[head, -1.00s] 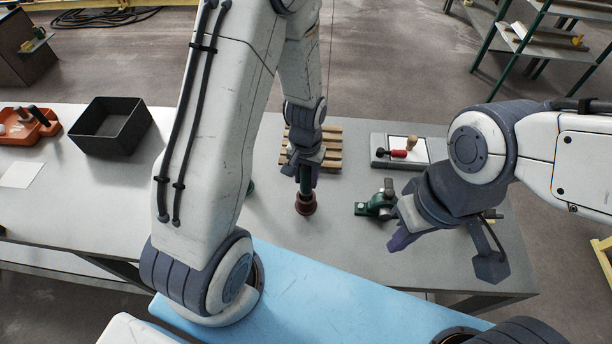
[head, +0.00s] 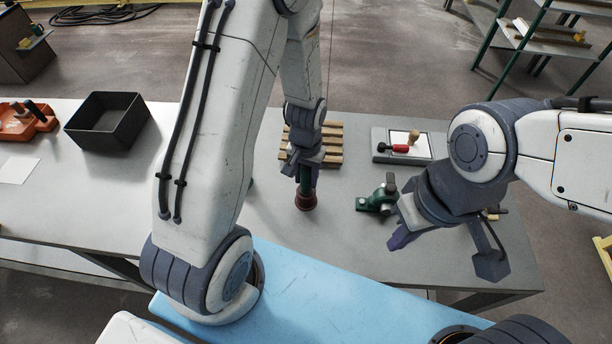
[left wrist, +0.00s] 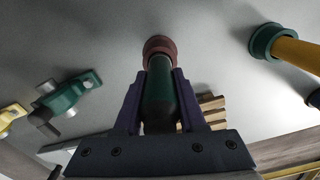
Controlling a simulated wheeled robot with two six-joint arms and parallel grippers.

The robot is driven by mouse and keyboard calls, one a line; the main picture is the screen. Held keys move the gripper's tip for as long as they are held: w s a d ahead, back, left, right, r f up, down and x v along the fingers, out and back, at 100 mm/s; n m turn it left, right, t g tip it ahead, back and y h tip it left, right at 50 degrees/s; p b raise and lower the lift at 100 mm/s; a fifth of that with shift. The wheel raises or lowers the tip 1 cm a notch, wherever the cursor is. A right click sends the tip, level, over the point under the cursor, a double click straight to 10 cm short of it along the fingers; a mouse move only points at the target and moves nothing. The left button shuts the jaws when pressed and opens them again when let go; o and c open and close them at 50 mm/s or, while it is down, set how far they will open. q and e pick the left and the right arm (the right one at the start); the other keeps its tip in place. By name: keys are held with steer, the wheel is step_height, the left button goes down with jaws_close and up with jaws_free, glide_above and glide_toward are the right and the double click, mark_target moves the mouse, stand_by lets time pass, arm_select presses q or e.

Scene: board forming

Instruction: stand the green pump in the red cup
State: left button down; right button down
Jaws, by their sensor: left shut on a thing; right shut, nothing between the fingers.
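My left gripper (head: 306,180) is shut on the green pump (left wrist: 160,92) and points down over the table. The pump is upright, with its lower end at the mouth of the red cup (head: 306,203). The cup stands on the table and shows beyond the pump in the left wrist view (left wrist: 160,45). The pump's lower tip appears inside the rim, but I cannot tell how deep. My right gripper (head: 400,238) is shut and empty, to the right of the cup, near the table's front edge.
A green clamp-like fixture (head: 376,203) stands right of the cup. A wooden pallet (head: 330,146) and a grey tray with a red-handled tool (head: 422,160) lie behind. A green-based yellow part (left wrist: 290,50) is near the left gripper. A black bin (head: 106,122) is far left.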

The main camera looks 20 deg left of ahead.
arm_select(q)
steer(key=shift+f, duration=0.2)
steer(key=shift+c, duration=2)
jaws_free()
steer(key=shift+r, duration=0.15)
step_height(320, 180, up, 10)
steer(key=shift+r+b, duration=0.15)
steer(key=shift+b, duration=0.5)
